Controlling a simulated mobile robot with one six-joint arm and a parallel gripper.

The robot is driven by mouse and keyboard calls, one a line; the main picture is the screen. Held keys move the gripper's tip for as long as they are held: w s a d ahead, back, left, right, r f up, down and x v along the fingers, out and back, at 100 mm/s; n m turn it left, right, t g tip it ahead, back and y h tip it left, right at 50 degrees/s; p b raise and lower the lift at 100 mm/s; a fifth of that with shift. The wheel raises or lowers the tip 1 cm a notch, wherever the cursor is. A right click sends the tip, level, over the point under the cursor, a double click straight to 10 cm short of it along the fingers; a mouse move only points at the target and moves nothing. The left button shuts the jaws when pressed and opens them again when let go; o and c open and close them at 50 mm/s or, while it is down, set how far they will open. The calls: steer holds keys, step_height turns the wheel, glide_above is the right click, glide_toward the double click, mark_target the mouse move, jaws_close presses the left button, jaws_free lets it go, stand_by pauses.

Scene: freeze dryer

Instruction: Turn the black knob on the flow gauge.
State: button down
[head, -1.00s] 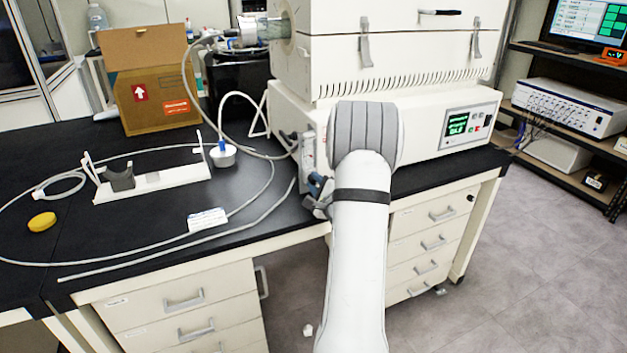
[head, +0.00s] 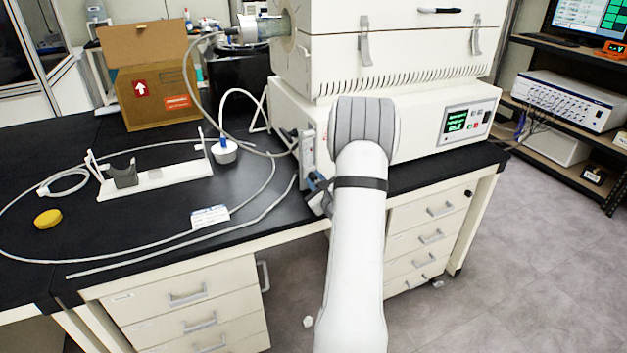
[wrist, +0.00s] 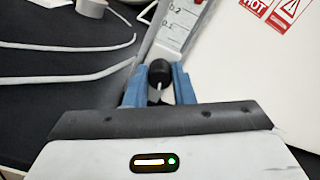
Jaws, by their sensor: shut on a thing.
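The flow gauge is a pale upright panel on the left side of the white furnace's base. Its scale face (wrist: 178,28) shows in the wrist view, and a strip of it (head: 307,155) shows left of my arm in the head view. The black knob (wrist: 159,74) with a white mark sits at the gauge's lower end, between the blue fingers of my gripper (wrist: 160,88). The fingers are shut on the knob from both sides. In the head view my arm hides the knob and most of the gripper.
The white furnace (head: 400,60) stands right behind the gauge. Pale tubes (head: 262,195) lie on the black bench to the left. A white stand (head: 155,183), a yellow round piece (head: 47,218) and a cardboard box (head: 155,85) are farther left.

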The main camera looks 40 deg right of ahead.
stand_by(0.4)
steer(key=c, duration=1.2)
jaws_free()
steer(key=shift+c, duration=0.2)
steer(key=shift+s, duration=0.1)
steer(key=v, duration=0.7)
steer(key=shift+s, duration=0.25)
steer(key=shift+a, duration=0.1)
